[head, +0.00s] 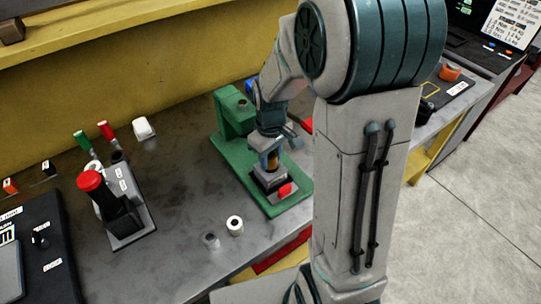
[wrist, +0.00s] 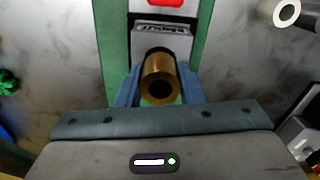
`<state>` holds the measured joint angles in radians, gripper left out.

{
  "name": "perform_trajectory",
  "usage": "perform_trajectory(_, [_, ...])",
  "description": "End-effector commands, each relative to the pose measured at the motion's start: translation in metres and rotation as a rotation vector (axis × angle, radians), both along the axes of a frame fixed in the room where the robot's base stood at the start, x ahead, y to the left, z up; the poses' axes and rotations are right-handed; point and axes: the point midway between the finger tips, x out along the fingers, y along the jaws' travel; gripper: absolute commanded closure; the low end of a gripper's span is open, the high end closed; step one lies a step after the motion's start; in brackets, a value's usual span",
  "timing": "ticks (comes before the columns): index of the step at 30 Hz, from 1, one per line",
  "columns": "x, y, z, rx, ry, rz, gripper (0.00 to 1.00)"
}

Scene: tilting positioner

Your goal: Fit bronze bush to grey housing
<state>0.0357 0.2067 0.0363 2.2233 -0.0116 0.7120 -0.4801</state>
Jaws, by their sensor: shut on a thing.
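The bronze bush (wrist: 160,72) is held between the blue fingers of my gripper (wrist: 160,92) in the wrist view, with its round bore facing the camera. My gripper (head: 270,148) also shows in the head view, pointing down over the green fixture, with a sliver of the bush (head: 273,161) below it. The grey housing (wrist: 162,40), a block with dark lettering on top, lies just beyond the bush in the wrist view. It shows in the head view (head: 268,181) beneath my gripper. The bush hides the housing's bore, so I cannot tell whether its lower end is inside.
The green fixture (head: 236,112) has a post behind the housing. A red piece (head: 285,190) is at the housing's front. A red-knobbed device (head: 122,215) is at left.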

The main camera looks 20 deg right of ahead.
Motion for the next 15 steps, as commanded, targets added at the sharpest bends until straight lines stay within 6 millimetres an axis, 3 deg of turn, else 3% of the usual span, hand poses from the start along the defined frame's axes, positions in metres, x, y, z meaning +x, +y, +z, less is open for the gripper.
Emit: perform_trajectory(15, [0.0,0.0,-0.014,0.0,0.0,0.0,0.98])
